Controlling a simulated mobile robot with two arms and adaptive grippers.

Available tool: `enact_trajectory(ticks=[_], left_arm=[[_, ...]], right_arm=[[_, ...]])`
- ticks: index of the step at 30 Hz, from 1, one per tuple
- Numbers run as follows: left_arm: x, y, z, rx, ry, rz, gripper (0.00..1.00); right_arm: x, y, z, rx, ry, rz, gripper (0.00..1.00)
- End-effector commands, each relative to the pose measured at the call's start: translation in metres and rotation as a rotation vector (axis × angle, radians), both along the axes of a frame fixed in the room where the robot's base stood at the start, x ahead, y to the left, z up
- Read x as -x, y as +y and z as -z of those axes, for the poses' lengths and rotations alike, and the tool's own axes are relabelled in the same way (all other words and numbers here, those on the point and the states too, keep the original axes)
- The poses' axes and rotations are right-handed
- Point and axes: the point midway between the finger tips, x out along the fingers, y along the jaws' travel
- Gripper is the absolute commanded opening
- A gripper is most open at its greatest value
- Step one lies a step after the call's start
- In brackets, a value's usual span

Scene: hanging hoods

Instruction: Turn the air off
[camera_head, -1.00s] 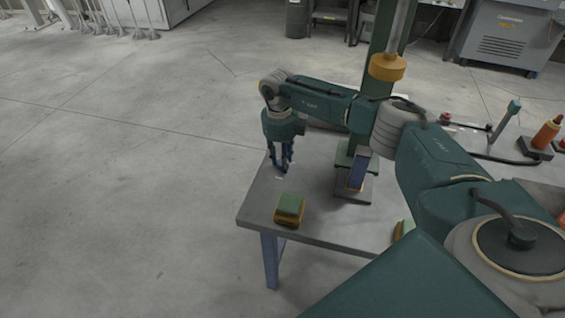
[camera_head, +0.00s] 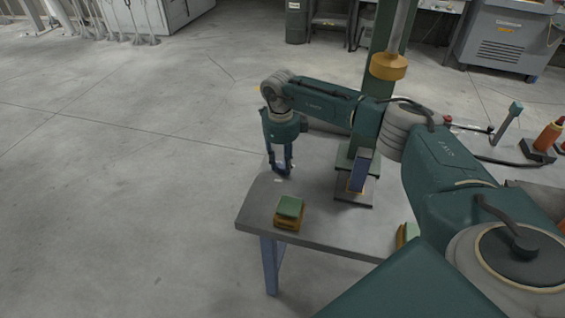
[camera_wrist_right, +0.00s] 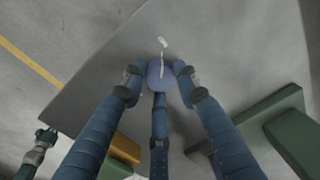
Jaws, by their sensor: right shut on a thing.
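My right gripper (camera_head: 281,170) points down at the left part of the grey table, near its left edge. In the right wrist view its three blue fingers (camera_wrist_right: 160,88) close around a small bluish round piece (camera_wrist_right: 161,74), which has a pale strip across it. The gripper is shut on this piece. In the head view the fingers hide the piece, and I cannot tell whether it is an air control.
A green and yellow block (camera_head: 289,212) sits on the grey table (camera_head: 325,228) in front of the gripper. A blue upright piece on a stand (camera_head: 360,172) is to its right, near a green column (camera_head: 383,62). Open floor lies left of the table.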

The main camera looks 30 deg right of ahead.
Motion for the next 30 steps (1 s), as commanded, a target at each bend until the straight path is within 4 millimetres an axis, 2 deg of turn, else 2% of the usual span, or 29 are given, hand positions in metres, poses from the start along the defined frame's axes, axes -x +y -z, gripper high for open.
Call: enact_trajectory(ticks=[5, 6, 8, 16, 20, 23, 30], left_arm=[[0.000, 0.000, 0.000, 0.000, 0.000, 0.000, 0.00], [0.000, 0.000, 0.000, 0.000, 0.000, 0.000, 0.00], [0.000, 0.000, 0.000, 0.000, 0.000, 0.000, 0.00], [0.001, 0.001, 0.000, -0.001, 0.000, -0.001, 0.00], [0.001, 0.002, 0.000, -0.002, 0.001, -0.001, 0.00], [0.000, 0.001, 0.000, -0.001, 0.000, -0.001, 0.00], [0.000, 0.001, 0.000, -0.001, 0.000, 0.000, 0.00]], right_arm=[[-0.001, -0.001, -0.001, 0.001, -0.004, -0.001, 0.04], [-0.001, -0.001, -0.001, 0.001, -0.004, 0.000, 0.38], [-0.001, -0.001, -0.001, 0.002, -0.003, 0.000, 0.49], [-0.001, 0.000, -0.001, 0.001, -0.002, 0.000, 0.49], [-0.001, 0.000, -0.009, 0.001, -0.003, 0.000, 0.49], [-0.001, 0.001, -0.025, 0.001, -0.005, 0.000, 0.49], [0.001, 0.004, -0.076, 0.000, -0.006, 0.000, 0.49]])
